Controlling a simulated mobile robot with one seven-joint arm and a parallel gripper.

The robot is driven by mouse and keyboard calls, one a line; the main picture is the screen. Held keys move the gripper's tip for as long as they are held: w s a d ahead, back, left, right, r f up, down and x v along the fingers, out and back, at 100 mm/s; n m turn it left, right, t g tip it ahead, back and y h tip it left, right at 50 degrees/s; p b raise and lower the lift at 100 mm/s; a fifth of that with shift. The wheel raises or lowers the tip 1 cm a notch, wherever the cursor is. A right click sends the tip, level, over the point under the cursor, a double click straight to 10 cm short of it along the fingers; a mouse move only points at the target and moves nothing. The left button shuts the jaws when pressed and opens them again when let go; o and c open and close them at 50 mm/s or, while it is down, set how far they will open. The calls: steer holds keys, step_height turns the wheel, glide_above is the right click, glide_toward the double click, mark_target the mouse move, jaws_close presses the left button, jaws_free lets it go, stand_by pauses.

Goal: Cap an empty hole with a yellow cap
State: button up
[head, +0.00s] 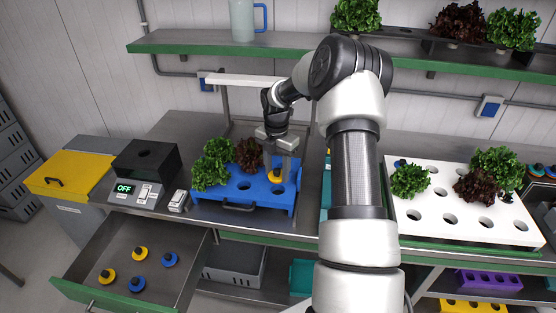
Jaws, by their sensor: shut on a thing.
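My gripper (277,172) points down over the blue tray (225,208), its fingers shut on a yellow cap (275,177). The cap is at the right part of the tray; I cannot tell whether it touches the tray or hangs just above it. The blue tray shows open dark holes along its front row. A green lettuce (211,165) and a dark red lettuce (250,155) stand in its left and back part. More yellow caps (140,253) lie in the open drawer at the lower left.
The drawer (190,285) also holds blue caps (169,260). A scale (146,172) reading OFF stands left of the blue tray. A white tray (460,232) with lettuces, open holes and a blue cap (400,163) is at right. A green-edged shelf (210,45) hangs above.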

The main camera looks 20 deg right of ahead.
steer(key=shift+d+f+n, duration=0.2)
steer(key=shift+f+n, duration=0.05)
steer(key=shift+n, duration=0.15)
steer(key=shift+f+b, duration=1.3)
steer(key=shift+f, duration=0.55)
steer(key=shift+f+b, duration=0.4)
steer(key=shift+f, duration=0.35)
